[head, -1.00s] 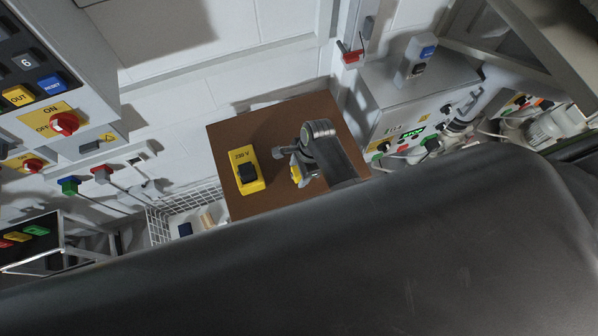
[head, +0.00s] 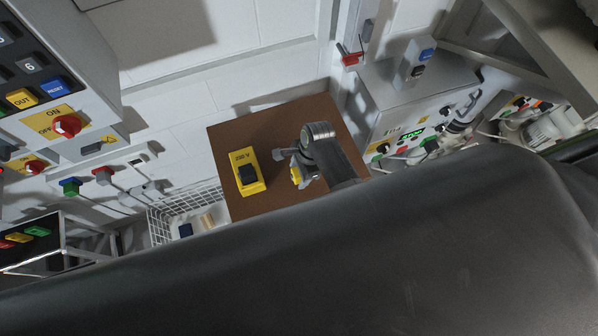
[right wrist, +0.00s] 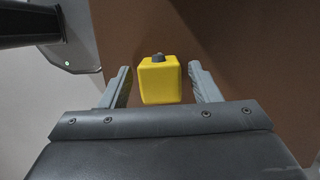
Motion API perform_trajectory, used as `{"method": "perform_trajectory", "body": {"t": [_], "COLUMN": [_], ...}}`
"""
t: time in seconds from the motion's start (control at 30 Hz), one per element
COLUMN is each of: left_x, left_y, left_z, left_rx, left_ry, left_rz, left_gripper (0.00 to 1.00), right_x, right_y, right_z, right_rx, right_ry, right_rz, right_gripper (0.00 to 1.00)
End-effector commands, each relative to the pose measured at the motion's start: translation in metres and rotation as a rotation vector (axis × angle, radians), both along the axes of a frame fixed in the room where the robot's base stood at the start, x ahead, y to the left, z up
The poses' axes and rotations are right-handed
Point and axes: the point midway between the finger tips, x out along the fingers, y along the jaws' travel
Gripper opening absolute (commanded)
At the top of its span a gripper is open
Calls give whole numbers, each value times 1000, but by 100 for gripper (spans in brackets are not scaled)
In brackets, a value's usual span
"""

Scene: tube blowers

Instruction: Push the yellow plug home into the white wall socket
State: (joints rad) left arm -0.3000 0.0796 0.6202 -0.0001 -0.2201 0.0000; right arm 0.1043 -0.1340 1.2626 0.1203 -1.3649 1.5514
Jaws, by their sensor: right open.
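The yellow plug (right wrist: 160,82) is a small block with a dark grey stub on its far end. In the right wrist view it lies between the two fingers of my open right gripper (right wrist: 160,72), with a gap on each side. In the head view my right gripper (head: 290,164) is over the brown board, and a yellow bit of the plug (head: 296,176) shows beside it. The white wall socket cannot be made out; the gripper and plug may hide it. How deep the plug sits cannot be told. My left gripper is not in view.
A yellow 230 V box (head: 246,158) with a black part is on the brown board (head: 290,118), left of my gripper. A wire basket (head: 160,222) is below left. A grey control box (head: 385,105) stands close on the right. A large dark surface fills the foreground.

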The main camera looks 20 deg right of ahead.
Motion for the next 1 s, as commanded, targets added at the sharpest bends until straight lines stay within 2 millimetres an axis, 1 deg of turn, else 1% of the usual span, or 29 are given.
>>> {"method": "perform_trajectory", "body": {"t": [0.07, 0.4, 0.43, 0.57, 1.0], "left_x": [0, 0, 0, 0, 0], "left_y": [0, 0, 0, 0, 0], "left_z": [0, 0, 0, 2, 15], "left_rx": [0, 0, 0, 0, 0], "left_ry": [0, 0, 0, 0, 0], "left_rz": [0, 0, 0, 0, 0], "left_gripper": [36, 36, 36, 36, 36], "right_x": [0, 0, 0, 0, 0], "right_y": [0, 0, 0, 0, 0], "right_z": [0, 0, 0, 3, 25], "right_rx": [0, 0, 0, 0, 1], "right_ry": [0, 0, -1, -1, -2], "right_rz": [0, 0, 0, 0, 0], "right_gripper": [55, 11, 9, 9, 8]}}
